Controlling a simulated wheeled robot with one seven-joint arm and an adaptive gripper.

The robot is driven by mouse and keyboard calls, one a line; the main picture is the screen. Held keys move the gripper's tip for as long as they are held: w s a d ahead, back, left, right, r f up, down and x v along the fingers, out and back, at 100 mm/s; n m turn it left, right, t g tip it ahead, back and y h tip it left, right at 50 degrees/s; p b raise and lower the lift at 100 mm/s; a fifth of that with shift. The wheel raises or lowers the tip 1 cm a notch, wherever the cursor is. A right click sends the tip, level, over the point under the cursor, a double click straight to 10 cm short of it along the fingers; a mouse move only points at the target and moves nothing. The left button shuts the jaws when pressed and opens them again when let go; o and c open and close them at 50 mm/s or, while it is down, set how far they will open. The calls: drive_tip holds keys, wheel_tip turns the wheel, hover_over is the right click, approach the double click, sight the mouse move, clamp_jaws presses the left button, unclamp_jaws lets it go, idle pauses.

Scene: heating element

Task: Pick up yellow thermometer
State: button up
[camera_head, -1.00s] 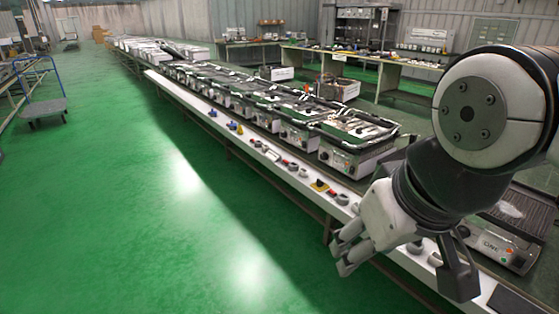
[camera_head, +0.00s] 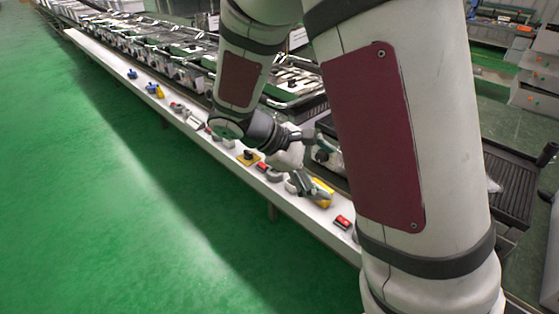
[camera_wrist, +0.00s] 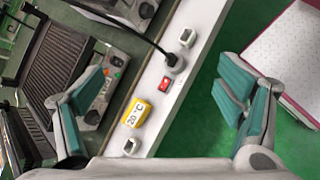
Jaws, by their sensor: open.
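The yellow thermometer (camera_wrist: 139,113) lies on the white ledge (camera_wrist: 205,15) in the wrist view, its pale display reading about 20 °C. It appears between my spread fingers, nearer the left one, and neither finger touches it there. My gripper (camera_wrist: 160,95) is open and empty, with teal pads on its fingers. In the head view my gripper (camera_head: 312,168) is low over the ledge, and the yellow thermometer (camera_head: 323,194) shows beside a finger that partly covers it.
A red switch (camera_wrist: 163,83), a black plug with a cable (camera_wrist: 174,63) and a grey socket (camera_wrist: 130,147) sit close by on the ledge. A ribbed grill (camera_wrist: 55,60) stands at left. In the head view a yellow-based switch (camera_head: 249,158) is farther along. Green floor lies beyond the ledge.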

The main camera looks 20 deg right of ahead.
drive_tip(key=w+f+n+t+h+b, duration=0.3)
drive_tip(key=w+f+n, duration=0.15)
drive_tip(key=f, duration=0.55)
drive_tip(key=w+f+n+t+h+b, duration=0.25)
drive_tip(key=w+f+n, duration=0.2)
drive_tip(key=f, duration=0.55)
drive_tip(key=w+f+n+t+h+b, duration=0.2)
drive_tip(key=w+f+n+b, duration=0.15)
drive_tip(key=w+f, duration=0.4)
drive_tip(key=shift+n, duration=0.25)
drive_tip(key=d, duration=0.2)
drive_tip(key=d+f, duration=0.1)
drive_tip(key=d, duration=0.2)
drive_tip(key=d+f, duration=0.1)
drive_tip(key=d, duration=0.1)
drive_tip(key=shift+d, duration=0.3)
drive_tip(key=x, duration=0.3)
drive_tip(key=b+x, duration=0.1)
drive_tip(key=shift+s+d+r, duration=0.15)
drive_tip(key=shift+s+d, duration=0.05)
drive_tip(key=shift+d, duration=0.1)
drive_tip(key=shift+w+d, duration=0.25)
drive_tip(key=shift+d, duration=0.4)
drive_tip(key=shift+c, duration=0.3)
drive_tip(key=c, duration=1)
drive_tip(key=shift+o, duration=0.2)
drive_tip(key=shift+r, duration=0.1)
